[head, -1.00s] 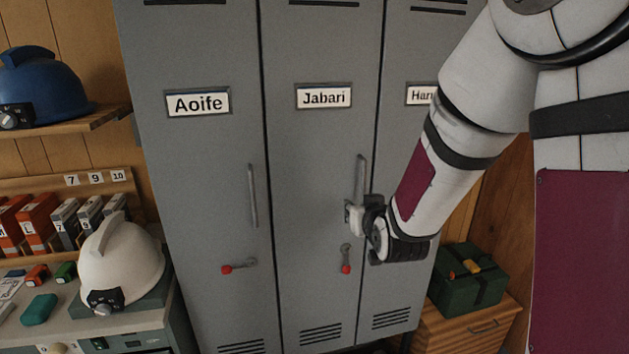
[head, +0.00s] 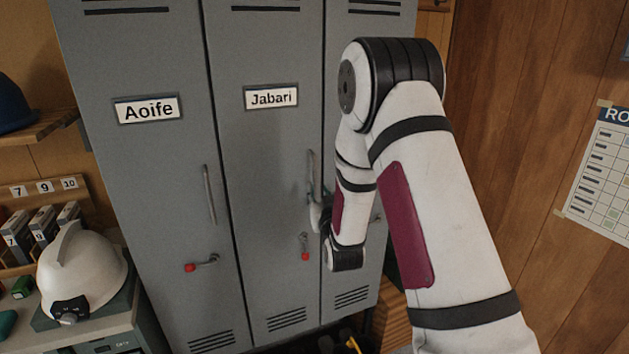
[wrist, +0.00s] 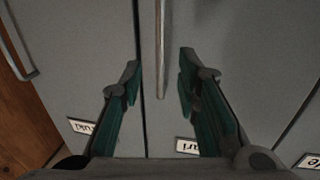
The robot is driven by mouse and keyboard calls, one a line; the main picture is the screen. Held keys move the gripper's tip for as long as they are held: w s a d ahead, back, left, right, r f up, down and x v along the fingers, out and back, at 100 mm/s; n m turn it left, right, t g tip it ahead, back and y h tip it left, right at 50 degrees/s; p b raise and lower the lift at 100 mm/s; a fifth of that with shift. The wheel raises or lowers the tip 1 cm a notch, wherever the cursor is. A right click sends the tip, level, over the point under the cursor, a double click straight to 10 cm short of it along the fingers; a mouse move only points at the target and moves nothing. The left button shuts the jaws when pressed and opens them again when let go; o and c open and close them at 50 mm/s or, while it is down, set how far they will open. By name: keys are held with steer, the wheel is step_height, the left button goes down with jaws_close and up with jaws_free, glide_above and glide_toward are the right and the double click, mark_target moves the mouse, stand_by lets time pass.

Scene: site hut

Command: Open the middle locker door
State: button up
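The middle locker door (head: 262,190) is grey, labelled Jabari (head: 271,97), and looks shut, flush with its neighbours. Its upright bar handle (head: 310,172) is near its right edge. Below it the red-tipped latch lever (head: 304,247) hangs down. My gripper (head: 315,192) is at the handle, partly hidden by my arm in the head view. In the wrist view the handle (wrist: 160,45) runs between the two green-padded fingers of my gripper (wrist: 159,76). The fingers stand apart, with a gap on each side of the bar.
The left locker door (head: 140,200), labelled Aoife, is shut with its red-tipped lever sideways. The right locker is mostly behind my arm. A white helmet (head: 85,270) rests on a bench at left. A wooden wall with a chart (head: 602,180) is at right.

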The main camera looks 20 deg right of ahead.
mark_target(314, 181)
steer(key=x, duration=0.7)
steer(key=shift+w, duration=0.4)
jaws_close()
